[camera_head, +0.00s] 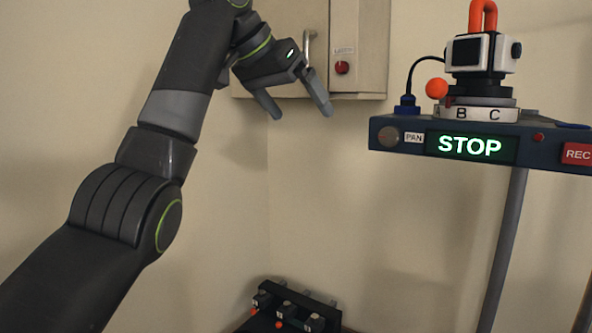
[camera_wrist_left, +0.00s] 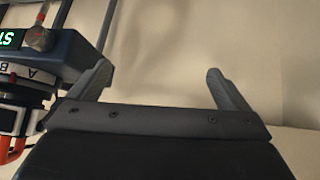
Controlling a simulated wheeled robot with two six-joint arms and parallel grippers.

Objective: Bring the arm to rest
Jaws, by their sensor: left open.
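My left gripper (camera_head: 298,108) is raised in front of the wall cabinet, its two fingers apart and pointing down, with nothing between them. In the left wrist view its fingers (camera_wrist_left: 160,82) are spread wide, with bare wall between and beyond them. The gripper is left of the camera device (camera_head: 480,52) on the shelf and apart from it. My right gripper does not show in either view.
The blue shelf (camera_head: 398,142) carries the camera device on a dial marked B and C, a green STOP display (camera_head: 470,146) and a red REC button (camera_head: 577,154). A grey cabinet (camera_head: 365,30) with a red button hangs behind. A dark rack (camera_head: 290,308) is low down.

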